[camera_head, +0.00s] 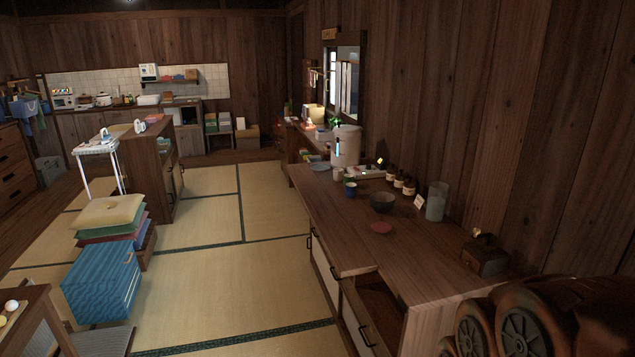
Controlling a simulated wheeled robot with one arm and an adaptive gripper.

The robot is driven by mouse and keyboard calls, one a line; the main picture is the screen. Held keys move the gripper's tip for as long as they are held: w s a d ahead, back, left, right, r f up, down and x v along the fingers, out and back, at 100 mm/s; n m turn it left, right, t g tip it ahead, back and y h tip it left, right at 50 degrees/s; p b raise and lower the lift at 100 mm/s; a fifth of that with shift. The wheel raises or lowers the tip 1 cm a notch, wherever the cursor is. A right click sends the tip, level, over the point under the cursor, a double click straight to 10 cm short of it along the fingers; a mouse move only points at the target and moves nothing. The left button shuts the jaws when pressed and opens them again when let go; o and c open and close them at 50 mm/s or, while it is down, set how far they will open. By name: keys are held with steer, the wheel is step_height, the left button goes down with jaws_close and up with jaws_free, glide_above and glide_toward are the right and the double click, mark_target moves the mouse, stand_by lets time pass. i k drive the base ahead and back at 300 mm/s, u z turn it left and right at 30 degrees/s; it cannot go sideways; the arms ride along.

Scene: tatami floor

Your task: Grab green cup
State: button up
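Two small cups stand close together on the wooden cabinet top (345,230), near its far left part. One is a pale grey-green cup (338,174). The other is a dark blue cup (351,188) just in front of it. They are small in the picture, so their exact colours are hard to tell. Both look upright. My gripper is not in view.
A dark bowl (382,202), a red saucer (381,227), several small brown bottles (400,183), a glass jar (436,202) and a large pale container (346,146) share the cabinet top. A drawer (368,305) stands open. Tatami floor (220,275) is clear left of the cabinet; a blue box (101,284) stands farther left.

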mark_target(349, 181)
steer(key=u, duration=0.5)
steer(key=i, duration=1.45)
steer(key=u, duration=0.3)
steer(key=i, duration=1.75)
steer(key=z, duration=0.65)
steer(key=i, duration=0.8)
steer(key=z, duration=0.3)
